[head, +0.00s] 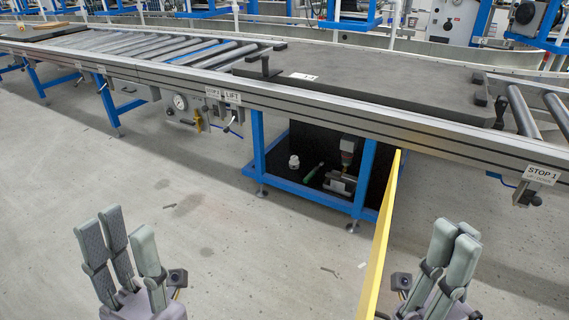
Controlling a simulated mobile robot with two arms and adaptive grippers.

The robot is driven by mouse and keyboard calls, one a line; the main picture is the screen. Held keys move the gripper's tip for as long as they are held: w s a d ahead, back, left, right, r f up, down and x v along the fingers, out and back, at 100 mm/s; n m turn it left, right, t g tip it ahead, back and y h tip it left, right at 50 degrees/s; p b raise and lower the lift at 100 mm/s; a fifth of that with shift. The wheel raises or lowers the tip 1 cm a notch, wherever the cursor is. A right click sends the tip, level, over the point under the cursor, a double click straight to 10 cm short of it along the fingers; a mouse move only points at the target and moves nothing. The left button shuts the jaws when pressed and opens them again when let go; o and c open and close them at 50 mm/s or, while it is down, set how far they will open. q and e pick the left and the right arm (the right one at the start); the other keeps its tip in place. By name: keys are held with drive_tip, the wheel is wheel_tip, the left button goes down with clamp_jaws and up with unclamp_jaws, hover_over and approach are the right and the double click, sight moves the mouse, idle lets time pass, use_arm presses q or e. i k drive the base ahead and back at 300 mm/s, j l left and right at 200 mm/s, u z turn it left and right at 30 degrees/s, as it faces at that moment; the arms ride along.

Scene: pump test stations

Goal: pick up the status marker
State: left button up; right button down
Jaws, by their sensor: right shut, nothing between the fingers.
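I cannot make out for certain which thing is the status marker. A small white tag with dark print (304,76) lies on the dark plate of the conveyor line. My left gripper (128,228) is in the lower left, above the floor and well short of the conveyor; its fingers stand apart with nothing between them. My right gripper (456,236) is in the lower right, also short of the conveyor. Its fingers are close together and hold nothing. Neither gripper touches anything.
The conveyor (330,104) runs across the view with rollers (140,44). Under it, a blue-framed shelf (310,195) holds a white fitting (294,162), a green-handled tool (313,172) and a dark device (340,182). A yellow bar (381,240) rises between my grippers. Floor at left is clear.

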sight(293, 164)
drive_tip(key=i+j+z, duration=0.1)
drive_tip(key=j, duration=0.45)
drive_tip(key=i+j+z, duration=0.15)
drive_tip(key=j, duration=0.4)
drive_tip(key=j+z, duration=0.1)
drive_tip(key=j, duration=0.45)
drive_tip(key=i+j+z, duration=0.2)
drive_tip(key=i, duration=0.25)
drive_tip(key=i+j+z, duration=0.15)
drive_tip(key=i+j, duration=0.25)
drive_tip(key=i+l, duration=0.2)
drive_tip(key=i, duration=0.3)
drive_tip(key=i+l+z, duration=0.1)
drive_tip(key=i, duration=0.35)
drive_tip(key=i+l+z, duration=0.1)
drive_tip(key=i+l, duration=0.15)
drive_tip(key=i, duration=0.25)
